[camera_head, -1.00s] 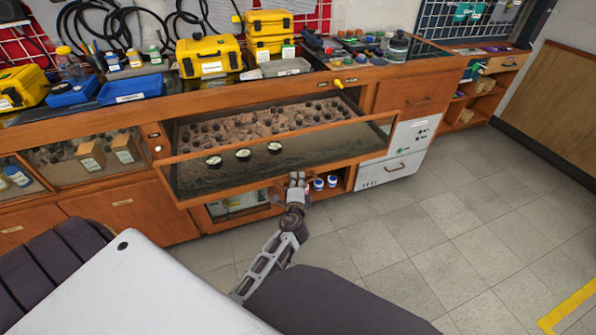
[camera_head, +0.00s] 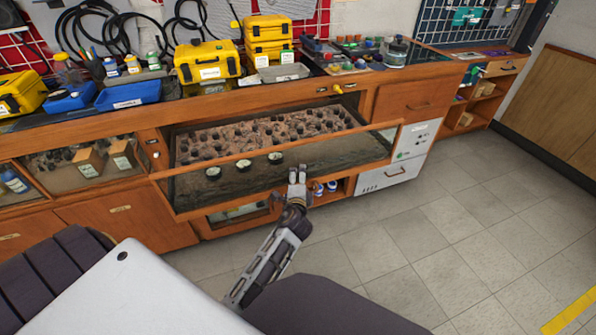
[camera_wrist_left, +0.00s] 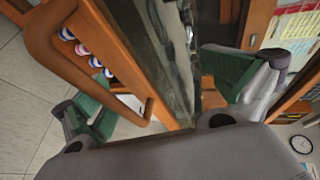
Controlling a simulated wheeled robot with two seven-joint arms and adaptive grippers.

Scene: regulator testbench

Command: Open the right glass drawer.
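The right glass drawer (camera_head: 340,155) has a wood-framed glass front and stands pulled out from the cabinet in the head view. Dark round pieces fill its bed, and a few pale-topped round ones sit near the front. My left gripper (camera_head: 297,176) is at the drawer's front, right of its middle. In the left wrist view, its two green-padded fingers (camera_wrist_left: 160,92) are spread wide, one on each side of the glass front panel (camera_wrist_left: 178,55). I see no clear grip on the panel. My right gripper is out of view.
Yellow cases (camera_head: 207,62) and blue trays (camera_head: 128,94) stand on the bench top above. An open shelf with small bottles (camera_head: 332,186) lies below the drawer. A white cabinet (camera_head: 385,174) stands right of it. The tiled floor at right is clear.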

